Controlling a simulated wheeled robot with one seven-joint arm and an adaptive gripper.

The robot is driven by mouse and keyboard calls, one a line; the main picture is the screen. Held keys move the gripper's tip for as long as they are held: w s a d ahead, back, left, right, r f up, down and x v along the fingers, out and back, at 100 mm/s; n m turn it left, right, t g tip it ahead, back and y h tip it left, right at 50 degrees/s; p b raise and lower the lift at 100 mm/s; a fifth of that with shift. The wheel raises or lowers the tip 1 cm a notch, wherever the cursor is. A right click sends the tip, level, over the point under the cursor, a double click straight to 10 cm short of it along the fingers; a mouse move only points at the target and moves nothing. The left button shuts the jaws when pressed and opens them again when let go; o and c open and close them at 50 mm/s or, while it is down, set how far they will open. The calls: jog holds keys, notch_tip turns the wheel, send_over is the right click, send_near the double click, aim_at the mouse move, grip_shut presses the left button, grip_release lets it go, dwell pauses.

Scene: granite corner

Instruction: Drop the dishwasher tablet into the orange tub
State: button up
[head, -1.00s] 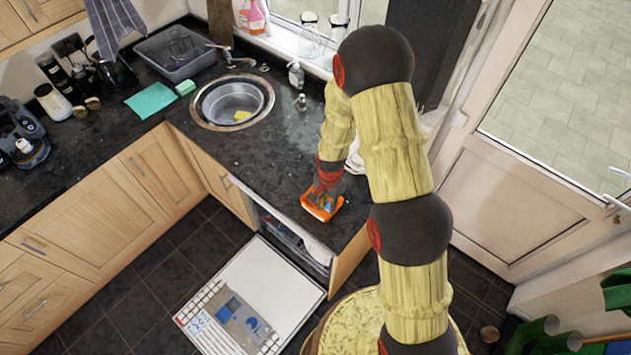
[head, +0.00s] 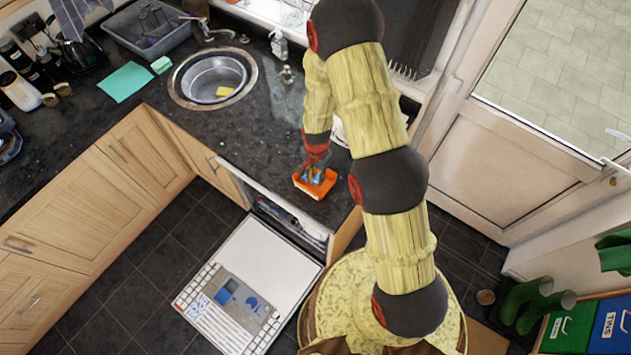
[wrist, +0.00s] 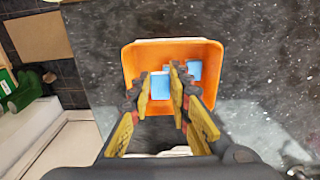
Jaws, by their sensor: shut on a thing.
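The orange tub (head: 300,184) stands on the dark granite worktop near its front edge, above the open dishwasher. In the wrist view the tub (wrist: 131,62) is open towards me, and light blue pieces (wrist: 195,70) show inside it. My gripper (wrist: 160,80) is over the tub's opening, its fingers pointing down into it. It is shut on a light blue dishwasher tablet (wrist: 159,88), seen between the fingers. In the head view my gripper (head: 317,163) is right at the tub, and the tablet cannot be told apart there. How far the tablet is above the tub's floor is unclear.
The open dishwasher door (head: 262,262) lies below the worktop. A sink (head: 213,80) with a yellow sponge, a soap bottle (head: 279,44) and a teal cloth (head: 124,82) are further back. The worktop left of the tub is clear.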

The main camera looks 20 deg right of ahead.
jog(key=o, duration=0.9)
notch_tip(320, 180, up, 12)
dwell(0.7)
dwell(0.4)
